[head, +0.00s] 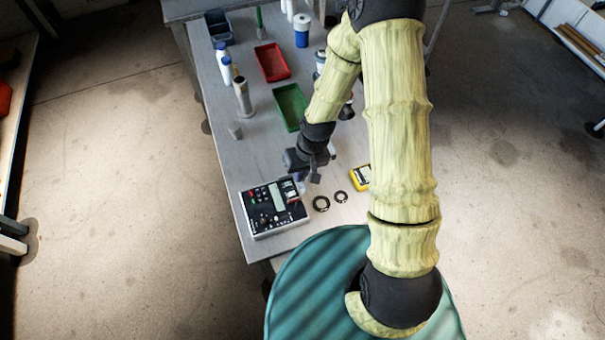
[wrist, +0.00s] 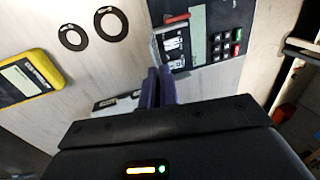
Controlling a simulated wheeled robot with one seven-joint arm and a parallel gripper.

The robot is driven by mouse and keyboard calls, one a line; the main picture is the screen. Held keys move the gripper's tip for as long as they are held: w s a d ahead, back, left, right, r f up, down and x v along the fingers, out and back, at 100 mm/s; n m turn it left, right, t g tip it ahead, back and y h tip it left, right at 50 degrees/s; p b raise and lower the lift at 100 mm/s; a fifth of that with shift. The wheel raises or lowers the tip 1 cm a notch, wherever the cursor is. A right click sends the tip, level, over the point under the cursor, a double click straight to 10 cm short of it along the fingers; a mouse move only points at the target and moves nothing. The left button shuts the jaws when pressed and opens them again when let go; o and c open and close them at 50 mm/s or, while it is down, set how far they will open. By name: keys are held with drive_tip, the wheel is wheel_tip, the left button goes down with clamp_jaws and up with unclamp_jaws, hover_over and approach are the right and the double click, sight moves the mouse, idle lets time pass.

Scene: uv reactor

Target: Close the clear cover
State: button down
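The reactor box (head: 262,222), white with a black panel, a display and coloured buttons, sits at the table's near left corner. It also shows at the top of the wrist view (wrist: 215,22). The clear cover (head: 300,187) seems to be a small see-through piece at the box's upper right corner, standing raised. In the wrist view its edge (wrist: 155,47) is faint beside a printed patch. My gripper (wrist: 158,70) has its two dark fingers together, with nothing seen between them. The fingertips are close to the cover side of the box; I cannot tell if they touch.
Two black rings (head: 331,200) and a yellow meter (head: 361,178) lie right of the box. Green (head: 291,107) and red (head: 272,62) trays, bottles and a grey cylinder (head: 242,96) stand farther back. The table's left edge is close to the box.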

drive_tip(key=shift+s+a+r+t+h+b, duration=0.1)
drive_tip(key=shift+a+t+h+b, duration=0.35)
drive_tip(key=shift+h, duration=0.65)
drive_tip(key=shift+s+a+t+h+b, duration=0.2)
drive_tip(key=shift+a+h, duration=0.35)
drive_tip(key=shift+h, duration=0.55)
drive_tip(key=shift+s+a+f+t+h+p, duration=0.1)
drive_tip(key=shift+a+t+h+p, duration=0.15)
drive_tip(key=shift+h, duration=0.4)
drive_tip(key=shift+a+f+t+h, duration=0.1)
drive_tip(key=shift+a+h, duration=0.2)
drive_tip(key=shift+h, duration=0.3)
drive_tip(key=shift+s+a+f+t+h+p, duration=0.1)
drive_tip(key=shift+a+t+h+p, duration=0.15)
drive_tip(key=shift+h, duration=0.4)
drive_tip(key=h, duration=0.1)
drive_tip(key=a+f+h+b, duration=0.1)
drive_tip(key=t+h, duration=0.1)
drive_tip(key=shift+s+a+f+h, duration=0.1)
drive_tip(key=shift+a+f+h, duration=0.1)
drive_tip(key=shift+f+h, duration=0.1)
drive_tip(key=shift+s+a+f+t+h+b, duration=0.15)
drive_tip(key=shift+f+t+h+b, duration=0.1)
drive_tip(key=shift+h+b, duration=0.5)
drive_tip(key=shift+s+a+f+t+h+b, duration=0.1)
drive_tip(key=shift+a+f+h+b, duration=0.1)
drive_tip(key=shift+h+b, duration=0.55)
drive_tip(key=c, duration=1.6)
unclamp_jaws()
drive_tip(key=shift+c, duration=0.2)
